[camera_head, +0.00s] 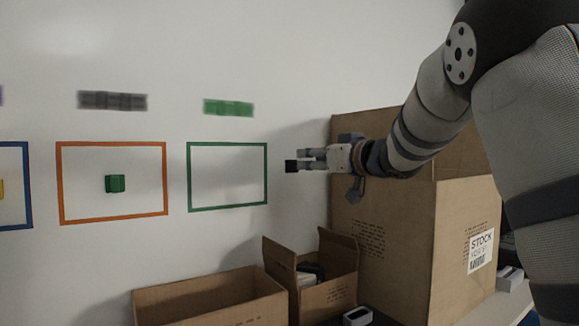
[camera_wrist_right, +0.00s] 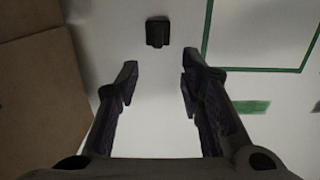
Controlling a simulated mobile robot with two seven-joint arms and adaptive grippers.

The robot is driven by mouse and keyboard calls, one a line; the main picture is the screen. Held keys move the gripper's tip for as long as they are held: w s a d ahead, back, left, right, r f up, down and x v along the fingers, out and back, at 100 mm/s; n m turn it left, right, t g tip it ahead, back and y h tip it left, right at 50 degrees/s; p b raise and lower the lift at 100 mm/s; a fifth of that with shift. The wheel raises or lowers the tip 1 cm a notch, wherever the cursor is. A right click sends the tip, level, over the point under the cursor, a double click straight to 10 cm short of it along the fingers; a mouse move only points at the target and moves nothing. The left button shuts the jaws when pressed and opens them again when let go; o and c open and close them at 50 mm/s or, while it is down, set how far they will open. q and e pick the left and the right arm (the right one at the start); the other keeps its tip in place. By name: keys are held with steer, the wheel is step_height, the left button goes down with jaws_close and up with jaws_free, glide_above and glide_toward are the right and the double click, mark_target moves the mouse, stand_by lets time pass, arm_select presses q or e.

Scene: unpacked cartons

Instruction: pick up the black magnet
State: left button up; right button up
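The black magnet (camera_head: 291,166) is a small dark block on the white wall, just right of the green outlined square. It also shows in the right wrist view (camera_wrist_right: 157,31), near the top centre, beyond the fingertips. My right gripper (camera_head: 313,159) reaches in from the right at the magnet's height. In the right wrist view my right gripper (camera_wrist_right: 160,82) is open and empty, its two fingers apart with bare wall between them. The magnet lines up with the gap between the fingers, and a space shows between it and the tips. My left gripper is not in view.
The green outlined square (camera_head: 187,178) is empty. The orange outlined square (camera_head: 59,185) holds a green magnet (camera_head: 116,183). A tall stock carton (camera_head: 405,235) stands close below and behind my right gripper. Two open cartons, one long (camera_head: 215,305) and one small (camera_head: 328,297), stand below.

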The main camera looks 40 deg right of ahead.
mark_target(293, 166)
steer(key=w+d, duration=0.1)
steer(key=w, duration=0.6)
steer(key=shift+f, duration=0.4)
jaws_close()
